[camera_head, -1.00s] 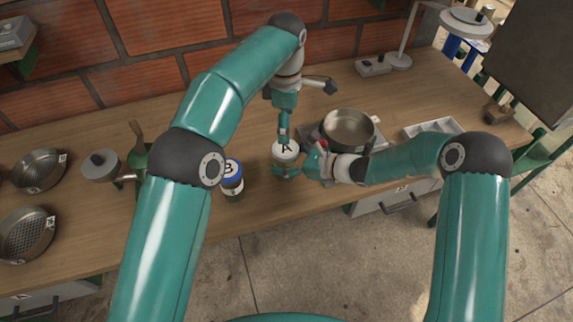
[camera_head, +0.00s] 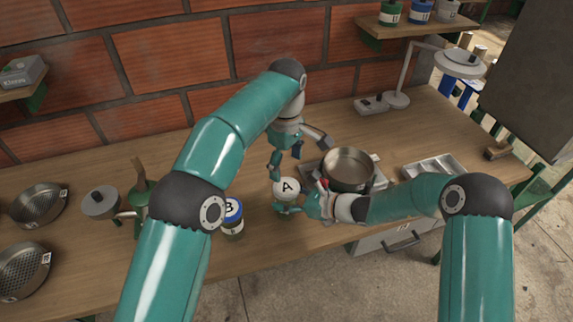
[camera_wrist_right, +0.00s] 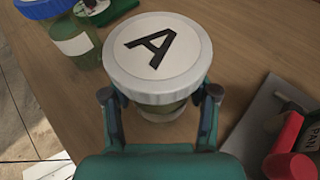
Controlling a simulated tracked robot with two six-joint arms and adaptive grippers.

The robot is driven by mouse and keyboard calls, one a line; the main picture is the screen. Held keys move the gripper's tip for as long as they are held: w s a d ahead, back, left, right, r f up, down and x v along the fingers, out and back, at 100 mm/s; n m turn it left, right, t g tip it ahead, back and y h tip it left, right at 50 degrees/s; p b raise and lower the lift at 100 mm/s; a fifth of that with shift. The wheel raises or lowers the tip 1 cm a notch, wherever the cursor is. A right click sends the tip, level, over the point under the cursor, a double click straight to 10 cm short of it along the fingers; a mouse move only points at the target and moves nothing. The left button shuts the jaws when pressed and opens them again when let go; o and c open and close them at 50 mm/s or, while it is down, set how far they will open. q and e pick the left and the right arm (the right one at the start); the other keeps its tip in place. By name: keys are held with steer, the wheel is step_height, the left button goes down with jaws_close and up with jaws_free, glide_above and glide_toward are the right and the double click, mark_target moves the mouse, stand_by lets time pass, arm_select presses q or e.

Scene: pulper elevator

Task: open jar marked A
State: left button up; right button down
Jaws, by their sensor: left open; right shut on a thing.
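The jar marked A has a white lid (camera_head: 287,187) with a black letter A and stands upright on the table. The lid sits on the jar in the right wrist view (camera_wrist_right: 155,55), over a greenish body. My right gripper (camera_head: 291,208) is shut around the jar (camera_wrist_right: 160,112) just below the lid, one finger on each side. My left gripper (camera_head: 285,162) is open and empty just above and behind the lid, pointing down. The far side of the jar is hidden.
A blue-lidded jar marked B (camera_head: 232,212) stands left of jar A. A steel pan (camera_head: 348,168) is close on the right, a grey tray (camera_head: 432,172) beyond it. A brick wall (camera_head: 150,60) stands behind.

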mark_target(286, 186)
arm_select(q)
steer(key=m, duration=0.6)
steer(key=shift+m, duration=0.4)
steer(key=m, duration=0.6)
steer(key=shift+r, duration=0.1)
steer(key=m, duration=0.6)
steer(key=shift+m, duration=0.4)
steer(key=m, duration=1.2)
steer(key=shift+m, duration=0.4)
steer(key=m, duration=1.5)
steer(key=shift+w, duration=0.1)
steer(key=shift+f+m, duration=0.4)
steer(key=shift+f, duration=0.05)
step_height(286, 186, down, 7)
steer(key=shift+f, duration=0.15)
